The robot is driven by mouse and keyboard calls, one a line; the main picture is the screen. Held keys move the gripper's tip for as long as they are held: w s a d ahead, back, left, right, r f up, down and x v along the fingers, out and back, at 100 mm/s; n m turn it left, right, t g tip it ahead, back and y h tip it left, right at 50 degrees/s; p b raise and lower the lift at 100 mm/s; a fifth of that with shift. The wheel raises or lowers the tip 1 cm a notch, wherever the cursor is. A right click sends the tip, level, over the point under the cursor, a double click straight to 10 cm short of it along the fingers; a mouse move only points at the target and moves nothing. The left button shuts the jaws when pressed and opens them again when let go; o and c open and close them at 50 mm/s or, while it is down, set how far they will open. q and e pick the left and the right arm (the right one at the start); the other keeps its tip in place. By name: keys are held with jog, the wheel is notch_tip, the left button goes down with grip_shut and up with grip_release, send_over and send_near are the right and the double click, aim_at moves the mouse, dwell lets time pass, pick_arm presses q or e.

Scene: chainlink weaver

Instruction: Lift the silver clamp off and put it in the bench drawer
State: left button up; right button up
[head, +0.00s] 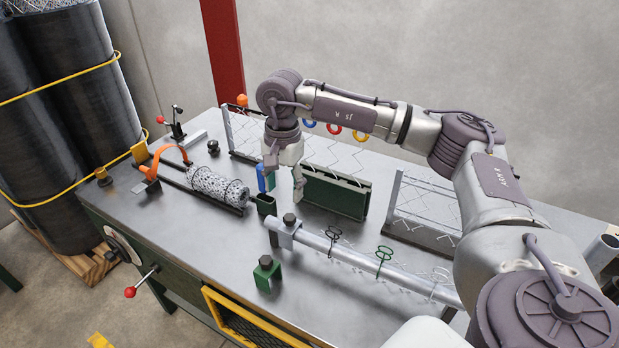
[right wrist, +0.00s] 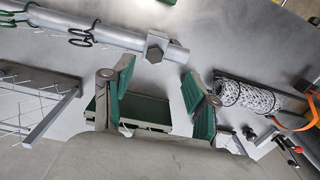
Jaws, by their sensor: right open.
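The silver clamp (head: 286,232), a block with a dark hex bolt on top, sits around the left end of a silver pipe (head: 350,262) above the bench. In the right wrist view the clamp (right wrist: 156,47) lies just beyond the fingertips. My right gripper (head: 284,188) is open and empty, pointing down behind the clamp and apart from it. Its green-padded fingers show in the right wrist view (right wrist: 158,78). A yellow-framed opening (head: 224,304) in the bench front may be the drawer; its inside is mostly hidden. My left gripper is not in view.
A green clamp (head: 266,273) stands near the bench's front edge. Dark and green hooks (head: 383,257) hang on the pipe. A wire mesh roll (head: 214,186) lies to the left. A green slotted holder (head: 337,193) stands close to the gripper. Bare benchtop (head: 205,236) lies at front left.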

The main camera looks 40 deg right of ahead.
aim_at(289, 217)
jog(key=shift+s+d+r, duration=0.1)
jog(key=shift+d, duration=0.55)
jog(key=shift+f, duration=0.2)
jog(key=f+b, duration=0.2)
jog(key=f, duration=0.1)
jog(key=shift+a+f+b, duration=0.3)
jog(key=shift+a+b, duration=0.05)
jog(key=shift+b, duration=0.05)
notch_tip(289, 217, down, 5)
jog(key=b, duration=0.3)
jog(key=shift+d+r, duration=0.15)
jog(key=shift+f+b, duration=0.35)
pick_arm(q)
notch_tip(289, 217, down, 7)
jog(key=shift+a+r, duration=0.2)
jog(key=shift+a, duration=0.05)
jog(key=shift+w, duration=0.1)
pick_arm(e)
jog(key=shift+r, duration=0.1)
jog(key=c, duration=1)
pick_arm(q)
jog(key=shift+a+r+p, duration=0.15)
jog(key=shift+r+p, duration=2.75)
jog(key=shift+p, duration=0.05)
pick_arm(e)
jog(key=shift+r, duration=4.5)
